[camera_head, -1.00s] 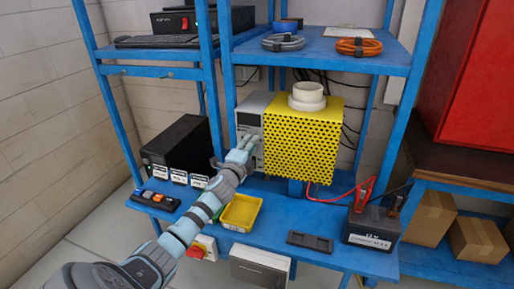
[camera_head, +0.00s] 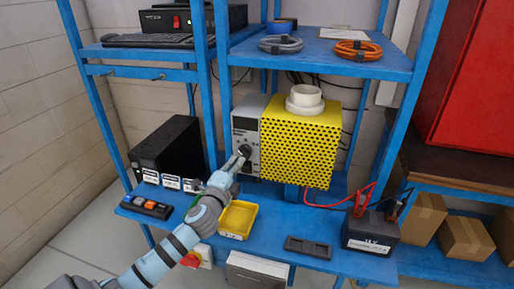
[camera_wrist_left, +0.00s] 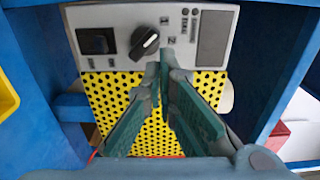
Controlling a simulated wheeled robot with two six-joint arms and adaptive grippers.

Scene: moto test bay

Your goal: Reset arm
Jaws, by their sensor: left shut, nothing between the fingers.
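My left gripper (camera_head: 240,161) is shut and empty in front of the grey control panel (camera_head: 246,131) on the side of the yellow perforated box (camera_head: 300,145). In the left wrist view, my left gripper (camera_wrist_left: 165,68) has its teal-padded fingers brought together at the tips, just below and right of a black round knob (camera_wrist_left: 144,43). I cannot tell whether the tips touch the panel. The knob (camera_head: 245,151) also shows in the head view, right by the fingertips. My right gripper is in no view.
A black power unit (camera_head: 168,150) stands at left, a battery (camera_head: 371,232) with red and black leads at right. A blue shelf (camera_head: 320,52) hangs above. Blue posts flank the gripper.

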